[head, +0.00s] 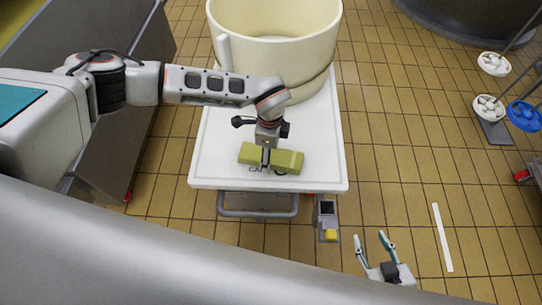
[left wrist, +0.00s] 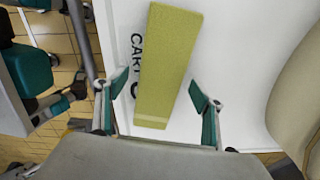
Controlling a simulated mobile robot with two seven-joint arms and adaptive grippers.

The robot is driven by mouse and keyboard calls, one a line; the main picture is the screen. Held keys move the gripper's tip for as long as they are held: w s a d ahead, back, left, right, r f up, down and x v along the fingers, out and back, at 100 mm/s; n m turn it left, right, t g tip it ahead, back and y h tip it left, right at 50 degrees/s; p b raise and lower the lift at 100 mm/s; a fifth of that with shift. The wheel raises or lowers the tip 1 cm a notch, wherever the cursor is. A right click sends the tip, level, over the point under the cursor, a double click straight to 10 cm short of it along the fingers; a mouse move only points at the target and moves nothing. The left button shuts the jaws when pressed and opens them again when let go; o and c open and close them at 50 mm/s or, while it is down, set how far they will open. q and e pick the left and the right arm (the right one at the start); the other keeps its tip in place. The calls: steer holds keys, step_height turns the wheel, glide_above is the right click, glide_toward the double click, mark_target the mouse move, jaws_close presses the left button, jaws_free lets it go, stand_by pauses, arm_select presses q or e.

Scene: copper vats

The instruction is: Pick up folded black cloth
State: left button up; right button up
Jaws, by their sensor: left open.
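A yellow-green block-shaped folded cloth (head: 288,161) lies on the white cart top (head: 325,150) near its front edge. No black cloth shows. My left gripper (head: 266,158) points down over the cloth's middle. In the left wrist view the cloth (left wrist: 168,65) runs lengthwise between the open fingers of my left gripper (left wrist: 158,88), with a gap on each side. I cannot tell how far the fingertips are above the cart top. My right gripper (head: 371,240) is open and empty, low at the front right, away from the cart.
A large cream tub (head: 275,55) stands on the back of the cart. A grey scale-like device with a yellow part (head: 330,235) is at the cart's front right. The tiled floor between is mostly clear.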

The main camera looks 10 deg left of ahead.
arm_select(q)
steer(key=shift+r, duration=0.1)
steer(key=c, duration=1.4)
steer(key=shift+o, duration=0.2)
steer(key=shift+r, duration=0.1)
